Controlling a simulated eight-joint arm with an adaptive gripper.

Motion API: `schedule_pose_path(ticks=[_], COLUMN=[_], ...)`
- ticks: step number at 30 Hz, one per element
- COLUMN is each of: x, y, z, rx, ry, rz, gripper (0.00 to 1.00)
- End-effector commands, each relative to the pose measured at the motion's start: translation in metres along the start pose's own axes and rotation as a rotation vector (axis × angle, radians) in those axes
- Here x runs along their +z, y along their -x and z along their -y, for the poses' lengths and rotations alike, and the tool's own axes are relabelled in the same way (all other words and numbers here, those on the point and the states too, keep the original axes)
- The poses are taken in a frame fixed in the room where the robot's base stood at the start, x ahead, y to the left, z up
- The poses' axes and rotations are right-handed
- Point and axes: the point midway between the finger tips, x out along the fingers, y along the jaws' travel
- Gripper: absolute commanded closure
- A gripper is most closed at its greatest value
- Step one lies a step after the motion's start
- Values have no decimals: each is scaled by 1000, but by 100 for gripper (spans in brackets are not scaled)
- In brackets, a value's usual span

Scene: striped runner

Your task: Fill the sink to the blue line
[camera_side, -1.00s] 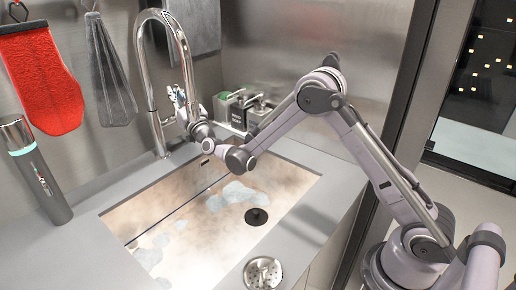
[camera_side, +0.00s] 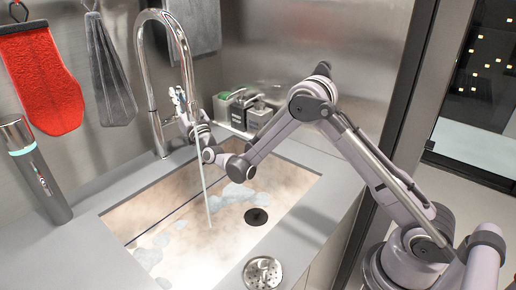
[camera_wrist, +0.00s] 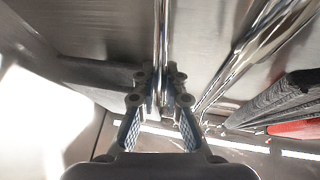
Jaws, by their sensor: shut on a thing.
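The chrome faucet (camera_side: 150,85) arches over the sink (camera_side: 150,213), and a thin stream of water (camera_side: 203,185) falls from its spout into the basin. A thin dark line (camera_side: 165,220) runs along the basin's left wall; its blue is hard to make out. A dark round drain (camera_side: 256,216) shows in the floor, with pale grey-blue patches near it. No clear water level shows. My gripper (camera_side: 180,98) is at the faucet, its tips small in the side view. In the wrist view my gripper (camera_wrist: 160,88) is shut on a slim chrome part, apparently the faucet lever (camera_wrist: 162,35).
A round metal strainer (camera_side: 263,272) lies on the front counter. Soap dispensers (camera_side: 259,116) stand behind the sink. A dark bottle with a teal band (camera_side: 38,172) stands at left. A red mitt (camera_side: 42,78) and a grey cloth (camera_side: 110,70) hang on the wall.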

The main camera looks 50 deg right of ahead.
Motion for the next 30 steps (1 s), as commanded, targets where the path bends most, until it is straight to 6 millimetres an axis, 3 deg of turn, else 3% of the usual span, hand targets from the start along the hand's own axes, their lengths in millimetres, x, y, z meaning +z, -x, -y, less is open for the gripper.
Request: schedule_pose_path(ticks=[30], x=[0], y=[13], z=[-4], rx=[6], ry=[-28], rz=[-144], gripper=[100])
